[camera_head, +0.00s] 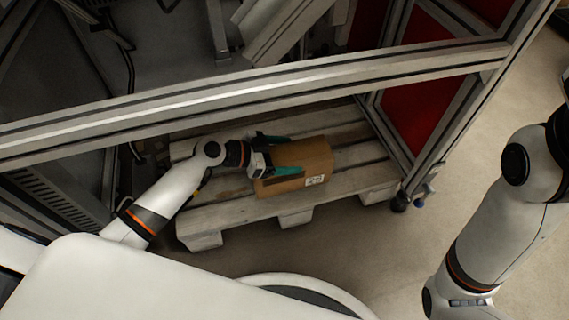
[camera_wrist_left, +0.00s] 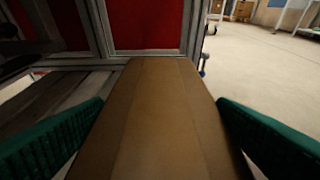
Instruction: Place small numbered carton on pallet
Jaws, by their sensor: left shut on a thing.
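A small brown carton (camera_head: 312,158) with a white label on its near face is over the wooden pallet (camera_head: 230,218), towards its right part. My left gripper (camera_head: 284,156) reaches in from the left and is shut on the carton, with its green fingers on two opposite sides. In the left wrist view the carton (camera_wrist_left: 155,115) fills the middle between the green fingers. Whether the carton's underside touches the pallet boards cannot be told. My right arm shows at the right of the head view, but its gripper is out of view.
A metal frame beam (camera_head: 250,92) crosses above and behind the pallet. A frame post with red panels (camera_head: 423,113) stands close to the pallet's right end, on a caster (camera_head: 400,204). Open concrete floor (camera_head: 490,130) lies to the right.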

